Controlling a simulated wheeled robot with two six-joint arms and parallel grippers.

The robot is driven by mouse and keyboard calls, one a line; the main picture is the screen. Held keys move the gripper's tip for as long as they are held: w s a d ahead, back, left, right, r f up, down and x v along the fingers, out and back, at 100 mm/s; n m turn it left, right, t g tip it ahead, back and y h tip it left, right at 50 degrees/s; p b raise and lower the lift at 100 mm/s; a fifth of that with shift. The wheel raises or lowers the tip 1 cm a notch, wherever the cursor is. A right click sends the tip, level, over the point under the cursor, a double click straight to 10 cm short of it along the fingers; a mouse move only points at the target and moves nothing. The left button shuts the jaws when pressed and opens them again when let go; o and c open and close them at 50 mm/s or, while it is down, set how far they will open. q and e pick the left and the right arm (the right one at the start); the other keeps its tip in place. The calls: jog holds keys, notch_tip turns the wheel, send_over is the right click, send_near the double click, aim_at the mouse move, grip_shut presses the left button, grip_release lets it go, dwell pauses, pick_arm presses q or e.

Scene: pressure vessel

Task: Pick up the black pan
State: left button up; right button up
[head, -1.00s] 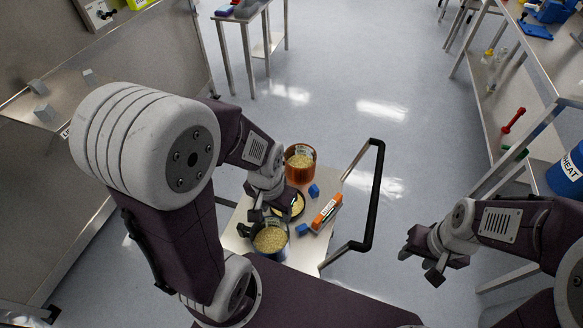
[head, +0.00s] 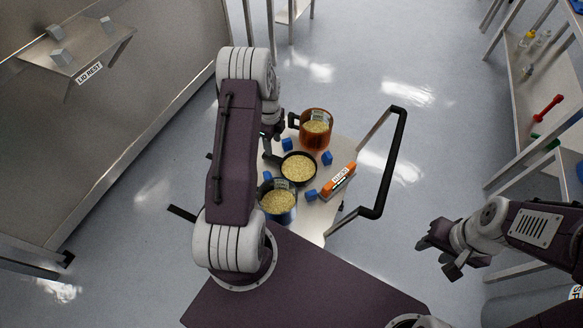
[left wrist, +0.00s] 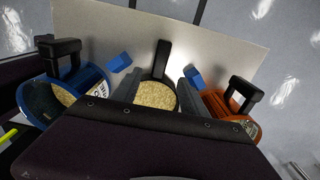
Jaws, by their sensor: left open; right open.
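The black pan (head: 314,175) sits flat on the cart, filled with pale yellow grain. Its handle points left in the head view. In the left wrist view the pan's black handle (left wrist: 161,58) points up, and part of its bowl is hidden by my gripper body. My left gripper (head: 270,143) is open and empty, above and beside the handle end. In the left wrist view its grey fingers (left wrist: 158,86) stand apart, one on each side of the pan. My right gripper (head: 440,258) is open and empty, off to the right, away from the cart.
On the cart (head: 318,215) stand a copper pot (head: 318,138) and a blue pot (head: 283,215), both with grain, close on either side of the pan. A black cart handle (head: 392,165) rises at the right.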

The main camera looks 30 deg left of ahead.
aim_at(275, 157)
pick_arm(q)
notch_tip(275, 157, down, 3)
jog(key=shift+f, duration=0.2)
notch_tip(275, 157, down, 5)
jog(key=shift+d+f, duration=0.1)
grip_shut()
